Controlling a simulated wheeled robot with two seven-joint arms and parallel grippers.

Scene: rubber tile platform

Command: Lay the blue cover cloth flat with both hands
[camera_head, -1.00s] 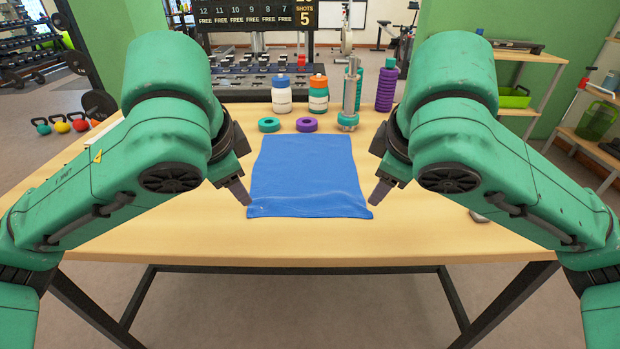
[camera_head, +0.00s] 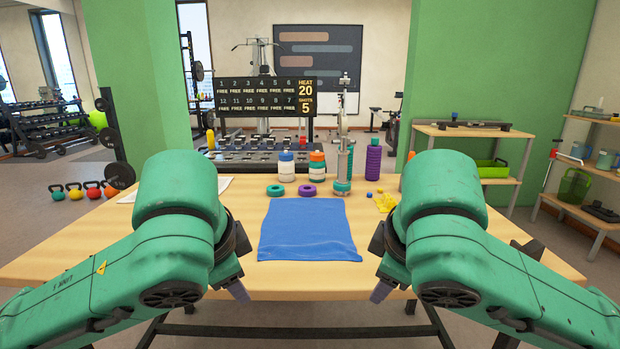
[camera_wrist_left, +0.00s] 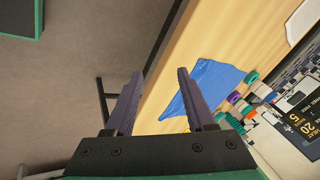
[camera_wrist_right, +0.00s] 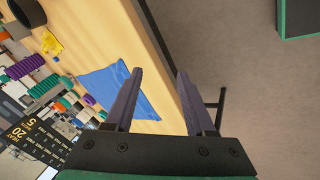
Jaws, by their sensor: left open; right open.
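The blue cover cloth (camera_head: 306,225) lies spread on the wooden table (camera_head: 90,245), with a slight fold or ripple along its near edge. It also shows in the left wrist view (camera_wrist_left: 205,88) and the right wrist view (camera_wrist_right: 112,88). My left gripper (camera_head: 238,290) is open and empty, in front of the table edge, to the left of the cloth and apart from it. My right gripper (camera_head: 381,290) is open and empty, likewise to the right of the cloth. Both wrist views show the fingers spread with nothing between them.
A yellow cloth (camera_head: 385,202) lies at the back right. A white sheet lies at the back left. The table is clear beside the cloth.

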